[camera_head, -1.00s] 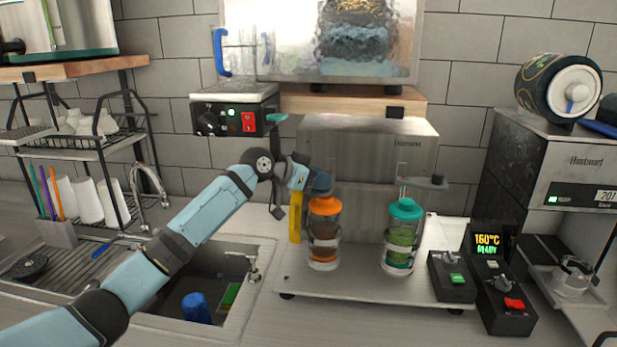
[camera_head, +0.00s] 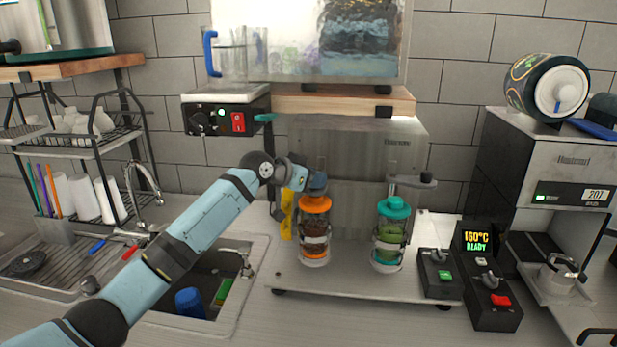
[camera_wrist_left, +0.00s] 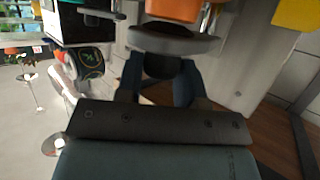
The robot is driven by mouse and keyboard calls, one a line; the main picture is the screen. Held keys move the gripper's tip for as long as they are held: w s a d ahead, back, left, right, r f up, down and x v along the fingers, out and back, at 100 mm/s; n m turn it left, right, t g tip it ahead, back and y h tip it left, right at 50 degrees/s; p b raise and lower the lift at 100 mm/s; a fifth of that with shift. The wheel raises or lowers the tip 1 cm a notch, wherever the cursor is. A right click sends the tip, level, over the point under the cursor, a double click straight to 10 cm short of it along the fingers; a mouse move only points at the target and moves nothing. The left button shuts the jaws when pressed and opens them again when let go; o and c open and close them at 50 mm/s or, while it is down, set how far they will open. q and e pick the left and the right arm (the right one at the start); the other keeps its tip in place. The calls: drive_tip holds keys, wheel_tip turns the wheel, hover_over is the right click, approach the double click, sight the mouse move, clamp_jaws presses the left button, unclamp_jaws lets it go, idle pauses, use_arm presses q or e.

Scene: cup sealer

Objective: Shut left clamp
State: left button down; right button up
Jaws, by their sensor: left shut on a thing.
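The sealer holds two cups on its pale base plate (camera_head: 345,283). The left cup (camera_head: 314,240) has an orange lid, and the right cup (camera_head: 390,238) has a teal lid. My left gripper (camera_head: 314,184) is just above the orange lid. In the left wrist view my left gripper (camera_wrist_left: 160,72) is shut on the dark knob of the left clamp (camera_wrist_left: 172,38), whose grey arm shows beyond the fingers. The gripper hides most of this clamp in the head view. The right clamp (camera_head: 410,182) stands over the teal lid with its dark knob to the right. My right gripper is out of view.
A yellow part (camera_head: 287,215) stands beside the left cup. Two control boxes (camera_head: 438,272) (camera_head: 490,290) are to the right, before a coffee machine (camera_head: 560,170). The sink (camera_head: 205,290) and dish rack (camera_head: 90,150) are at left. A wooden shelf (camera_head: 340,101) hangs above.

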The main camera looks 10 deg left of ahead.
use_arm(q)
drive_tip(key=shift+f, duration=0.1)
drive_tip(key=c, duration=0.8)
unclamp_jaws()
drive_tip(key=shift+d, duration=0.1)
drive_tip(key=shift+s, duration=0.1)
drive_tip(key=b+v, duration=0.3)
drive_tip(key=v, duration=1)
drive_tip(key=shift+s+a+r, duration=0.15)
drive_tip(key=shift+a+r, duration=0.1)
drive_tip(key=shift+a, duration=0.05)
